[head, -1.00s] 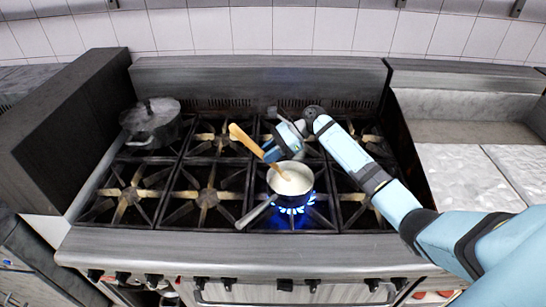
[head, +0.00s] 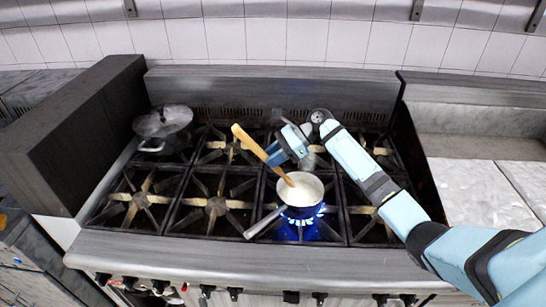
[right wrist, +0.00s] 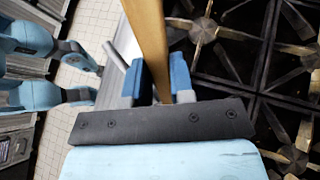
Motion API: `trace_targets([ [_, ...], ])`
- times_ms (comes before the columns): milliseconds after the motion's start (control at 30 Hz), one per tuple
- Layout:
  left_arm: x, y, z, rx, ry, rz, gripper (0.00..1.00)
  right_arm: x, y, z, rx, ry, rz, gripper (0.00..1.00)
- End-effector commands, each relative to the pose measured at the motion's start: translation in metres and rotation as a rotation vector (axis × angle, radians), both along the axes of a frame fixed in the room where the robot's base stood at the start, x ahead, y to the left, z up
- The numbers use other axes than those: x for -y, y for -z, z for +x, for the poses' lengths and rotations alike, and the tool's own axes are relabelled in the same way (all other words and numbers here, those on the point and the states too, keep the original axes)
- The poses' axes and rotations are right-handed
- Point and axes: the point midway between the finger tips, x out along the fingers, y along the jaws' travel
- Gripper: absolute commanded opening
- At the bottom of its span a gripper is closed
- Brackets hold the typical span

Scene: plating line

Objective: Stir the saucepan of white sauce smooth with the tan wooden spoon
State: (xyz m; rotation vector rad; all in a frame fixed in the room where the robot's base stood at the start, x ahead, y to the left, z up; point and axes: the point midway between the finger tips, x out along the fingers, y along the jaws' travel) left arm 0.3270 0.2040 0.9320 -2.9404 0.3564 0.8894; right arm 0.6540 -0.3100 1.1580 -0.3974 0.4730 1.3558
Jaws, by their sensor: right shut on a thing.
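The saucepan (head: 301,208) stands on a lit front burner, its handle (head: 263,223) pointing to the front left. Smooth-looking white sauce (head: 305,190) fills its inside; lumps cannot be made out. The tan wooden spoon (head: 252,144) leans up to the left, its lower end in the pan at the sauce's left side; its bowl is hidden. My right gripper (head: 274,157) is shut on the spoon's handle above and behind the pan. In the right wrist view, the spoon (right wrist: 148,40) runs between the blue fingers of the right gripper (right wrist: 157,75). My left gripper does not show in the head view.
Blue flames (head: 305,225) burn under the saucepan. A lidded grey pot (head: 163,130) stands at the back left of the stove. The other burners near the pan are empty. A dark box-like block (head: 75,120) borders the stove's left, and a pale metal surface (head: 480,195) its right.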

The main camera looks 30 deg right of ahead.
Motion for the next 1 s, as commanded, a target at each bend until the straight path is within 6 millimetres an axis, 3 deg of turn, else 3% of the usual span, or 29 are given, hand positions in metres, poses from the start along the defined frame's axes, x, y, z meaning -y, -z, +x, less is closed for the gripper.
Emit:
trace_targets([
  [233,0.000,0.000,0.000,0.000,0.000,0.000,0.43,0.000,-0.006,0.000,0.001,0.000,0.000,0.00],
  [600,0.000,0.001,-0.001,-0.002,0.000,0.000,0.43,0.000,-0.039,0.000,0.003,0.001,0.000,0.00],
  [1000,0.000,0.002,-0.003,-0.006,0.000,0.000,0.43,0.000,-0.040,0.000,0.000,0.000,0.000,0.00],
])
